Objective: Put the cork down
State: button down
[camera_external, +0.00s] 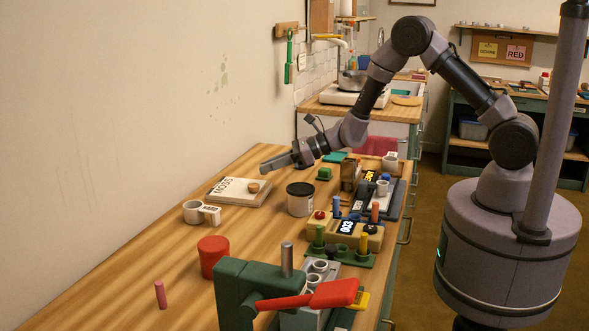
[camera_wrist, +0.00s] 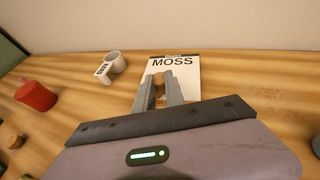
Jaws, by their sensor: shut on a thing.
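My gripper (camera_external: 264,168) reaches in over the back left of the table, with its fingers pointing toward the wall. In the wrist view my gripper (camera_wrist: 159,82) is shut on the brown cork (camera_wrist: 158,78), which shows between the fingertips. In the external view the small round cork (camera_external: 253,187) shows just below the fingertips, over the pale MOSS book (camera_external: 228,193). The book (camera_wrist: 183,84) lies flat behind the fingers in the wrist view. I cannot tell whether the cork touches the book.
A white mug (camera_external: 193,212) stands left of the book and a dark-lidded jar (camera_external: 300,202) right of it. Bare wood lies around the book.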

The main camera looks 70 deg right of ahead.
jog(key=b, duration=0.1)
send_over(240, 184)
jog(key=shift+s+a+f, duration=0.1)
jog(key=shift+s+f, duration=0.1)
jog(key=shift+f, duration=0.35)
notch_tip(240, 184, down, 4)
jog(key=shift+w+r+b, duration=0.1)
jog(key=shift+r+b, duration=0.05)
jog(key=shift+b, duration=1)
jog(key=shift+r, duration=0.2)
jog(key=shift+f, duration=0.25)
jog(key=c, duration=1.4)
grip_release()
jog(key=shift+r, duration=0.1)
